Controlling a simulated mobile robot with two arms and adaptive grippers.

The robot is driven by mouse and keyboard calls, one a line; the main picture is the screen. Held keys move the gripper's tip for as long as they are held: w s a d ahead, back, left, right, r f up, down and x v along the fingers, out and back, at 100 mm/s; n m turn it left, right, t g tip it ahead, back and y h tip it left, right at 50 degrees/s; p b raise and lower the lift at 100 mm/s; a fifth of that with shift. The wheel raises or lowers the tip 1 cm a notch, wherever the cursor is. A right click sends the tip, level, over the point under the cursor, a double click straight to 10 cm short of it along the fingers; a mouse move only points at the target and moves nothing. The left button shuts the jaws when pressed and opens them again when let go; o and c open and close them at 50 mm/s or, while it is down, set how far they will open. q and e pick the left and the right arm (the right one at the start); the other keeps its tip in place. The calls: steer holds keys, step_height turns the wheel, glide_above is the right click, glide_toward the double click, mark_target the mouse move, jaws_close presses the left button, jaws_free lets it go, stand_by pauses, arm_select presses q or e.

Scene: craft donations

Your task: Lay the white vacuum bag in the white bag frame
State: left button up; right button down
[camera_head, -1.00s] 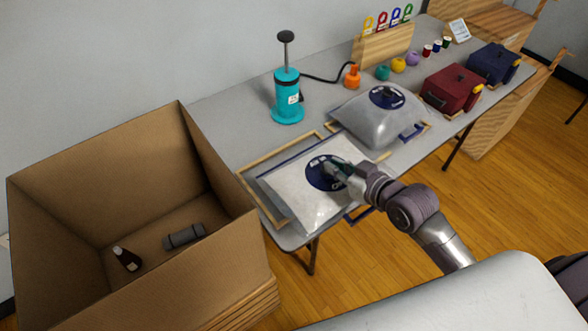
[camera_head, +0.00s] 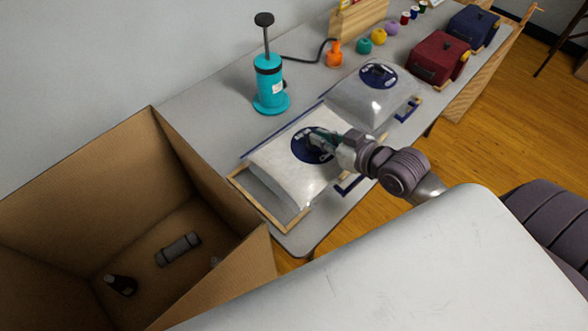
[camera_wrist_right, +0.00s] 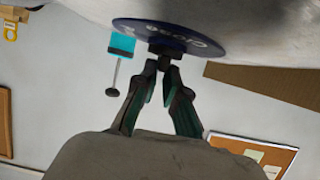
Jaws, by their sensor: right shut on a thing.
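The plump white vacuum bag (camera_head: 285,177) has a round dark-blue disc (camera_head: 300,150) on top. My right gripper (camera_head: 322,139) is shut on the dark knob at the disc's middle; the wrist view shows the fingertips (camera_wrist_right: 163,66) closed on it beneath the disc (camera_wrist_right: 200,40). The pale wooden bag frame (camera_head: 264,212) lies on the table under and around the bag. Its left end shows bare, with the bag sitting toward the far right of it. I cannot tell whether the bag touches the table. My left gripper is not in view.
A grey bag (camera_head: 362,103) lies close behind on the right. A teal pump (camera_head: 269,85) stands at the back with a hose. A large cardboard box (camera_head: 215,262) stands left of the table. Maroon (camera_head: 440,58) and navy (camera_head: 474,30) cases stand farther right.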

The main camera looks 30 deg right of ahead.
mark_target(309, 150)
steer(key=s+d, duration=0.1)
steer(key=s+d+b, duration=0.1)
steer(key=s, duration=0.1)
steer(key=s+d+r, duration=0.1)
steer(key=s, duration=0.1)
steer(key=shift+s, duration=0.2)
steer(key=shift+s+r+b, duration=0.45)
steer(key=shift+s, duration=0.1)
steer(key=w+a+f, duration=0.2)
steer(key=w, duration=0.1)
steer(key=w+a+f, duration=0.2)
steer(key=w, duration=0.1)
steer(key=w+a+f, duration=0.2)
steer(key=w, duration=0.1)
steer(key=shift+w+a+f, duration=0.15)
steer(key=shift+w+f, duration=0.1)
steer(key=shift+f, duration=0.05)
steer(key=shift+w+a+f, duration=0.1)
steer(key=shift+f, duration=2.05)
steer(key=shift+f, duration=0.1)
steer(key=c, duration=1.2)
jaws_free()
steer(key=shift+c, duration=0.2)
